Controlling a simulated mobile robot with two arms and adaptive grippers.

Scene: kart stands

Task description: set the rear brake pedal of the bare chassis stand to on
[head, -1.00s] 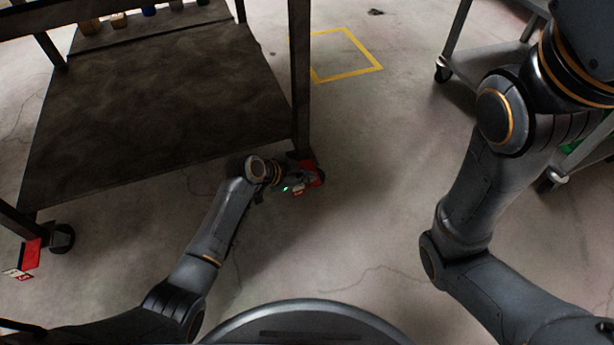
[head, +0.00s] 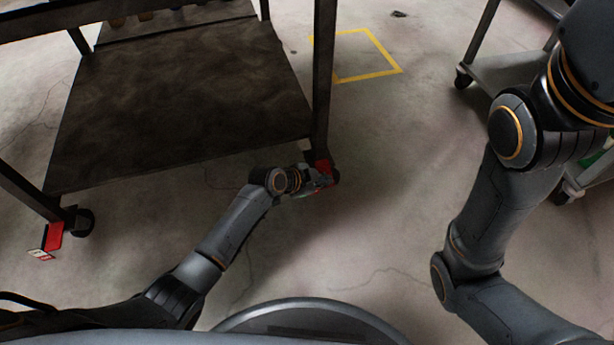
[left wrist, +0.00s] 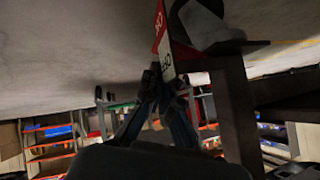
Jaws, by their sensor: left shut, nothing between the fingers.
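A dark metal stand (head: 180,100) with a low shelf fills the upper left of the head view. Its right leg ends in a caster with a red brake pedal (head: 323,167). In the left wrist view the pedal (left wrist: 160,35) is red with a white lettered label, beside the grey wheel. My left gripper (head: 322,182) is shut and empty, right at this pedal, partly covering it. In the left wrist view the fingertips (left wrist: 164,75) overlap the label's lower end; I cannot tell whether they touch it. The pedal's setting is unclear. My right gripper is out of view.
Another red pedal (head: 53,236) with a white label is at the stand's left caster. A grey cart (head: 500,72) stands at the upper right. A yellow floor marking (head: 368,75) lies between them. The concrete floor around the right caster is open.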

